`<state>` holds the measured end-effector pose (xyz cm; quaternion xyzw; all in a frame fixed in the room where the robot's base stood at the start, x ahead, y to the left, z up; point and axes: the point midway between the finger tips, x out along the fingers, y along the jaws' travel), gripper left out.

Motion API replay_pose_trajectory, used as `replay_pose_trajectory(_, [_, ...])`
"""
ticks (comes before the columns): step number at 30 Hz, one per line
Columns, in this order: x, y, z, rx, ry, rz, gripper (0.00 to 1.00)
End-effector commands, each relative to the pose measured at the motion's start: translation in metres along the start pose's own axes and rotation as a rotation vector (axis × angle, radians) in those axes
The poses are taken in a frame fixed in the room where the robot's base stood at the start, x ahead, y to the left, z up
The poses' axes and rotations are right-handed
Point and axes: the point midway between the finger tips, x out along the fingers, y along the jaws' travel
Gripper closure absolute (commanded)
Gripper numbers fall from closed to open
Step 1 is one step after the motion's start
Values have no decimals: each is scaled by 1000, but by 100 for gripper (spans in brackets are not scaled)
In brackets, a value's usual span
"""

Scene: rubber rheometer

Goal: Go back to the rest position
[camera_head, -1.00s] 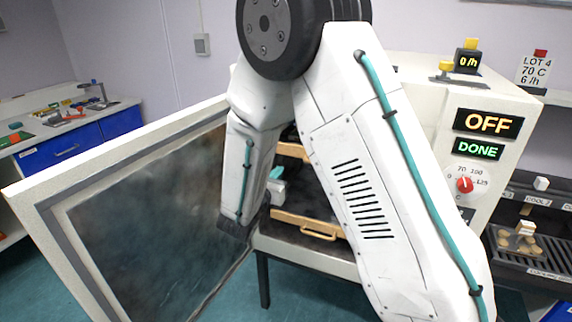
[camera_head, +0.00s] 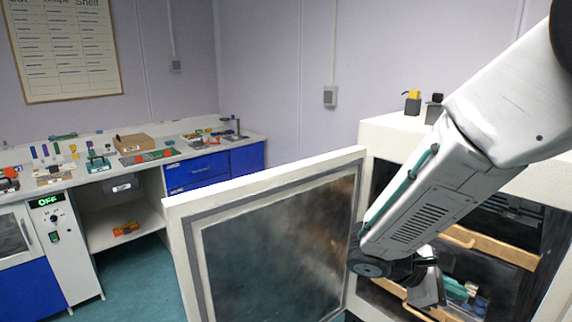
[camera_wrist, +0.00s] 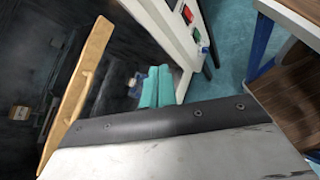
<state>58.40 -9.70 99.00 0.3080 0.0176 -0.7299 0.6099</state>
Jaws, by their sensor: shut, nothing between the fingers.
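Inside the oven are pale wooden-fronted racks (camera_head: 490,247); one wooden bar (camera_wrist: 82,90) crosses the wrist view beside the fingers. My arm hides part of the opening.
A long bench (camera_head: 150,158) with blue drawers and small tools runs along the back left wall. A control panel with a green OFF display (camera_head: 48,201) stands at far left. Teal floor (camera_head: 138,280) is clear left of the door. Small yellow-topped items (camera_head: 412,100) sit on the oven.

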Motion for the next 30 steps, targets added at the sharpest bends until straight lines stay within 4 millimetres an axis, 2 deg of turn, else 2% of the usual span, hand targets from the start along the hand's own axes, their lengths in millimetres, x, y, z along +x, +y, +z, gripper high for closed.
replay_pose_trajectory(1, [-2,-14,16,88,43,-86,100])
replay_pose_trajectory(3, [-8,-36,31,204,106,-212,100])
replay_pose_trajectory(9, [-36,-85,61,508,296,-531,100])
replay_pose_trajectory(12, [-55,-103,72,644,400,-665,100])
replay_pose_trajectory(18, [-89,-123,97,869,607,-859,100])
replay_pose_trajectory(21, [-98,-127,110,943,684,-891,100])
replay_pose_trajectory(25, [-100,-128,125,1005,735,-877,100])
replay_pose_trajectory(30, [-99,-127,132,1039,754,-867,100])
